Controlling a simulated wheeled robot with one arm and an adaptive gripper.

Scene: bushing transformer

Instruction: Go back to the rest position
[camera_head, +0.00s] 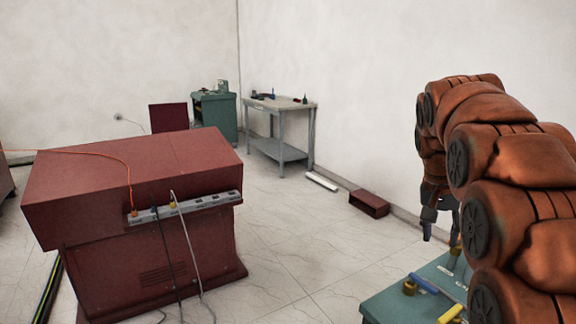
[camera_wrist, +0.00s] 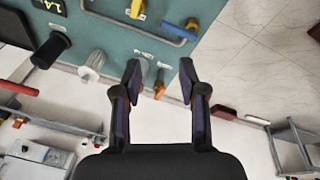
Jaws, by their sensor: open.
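My gripper (camera_head: 440,212) hangs from the orange arm at the right of the head view, above the teal table or panel (camera_head: 385,305). In the wrist view my gripper (camera_wrist: 160,75) is open, its two dark fingers apart with nothing held between them. Behind the fingers is the teal surface (camera_wrist: 112,48), with a grey and blue bar (camera_wrist: 140,30), a yellow knob (camera_wrist: 192,24), a black knob (camera_wrist: 50,48) and a pale plug-like piece (camera_wrist: 90,66). A small orange-tipped piece (camera_wrist: 159,88) shows between the fingers, apparently beyond them. My arm hides part of the teal top in the head view.
A dark red cabinet (camera_head: 130,200) with a power strip (camera_head: 190,206) and cables stands at the left. A grey workbench (camera_head: 282,104), a green cabinet (camera_head: 214,115) and a red box (camera_head: 369,203) stand along the walls. The tiled floor between is open.

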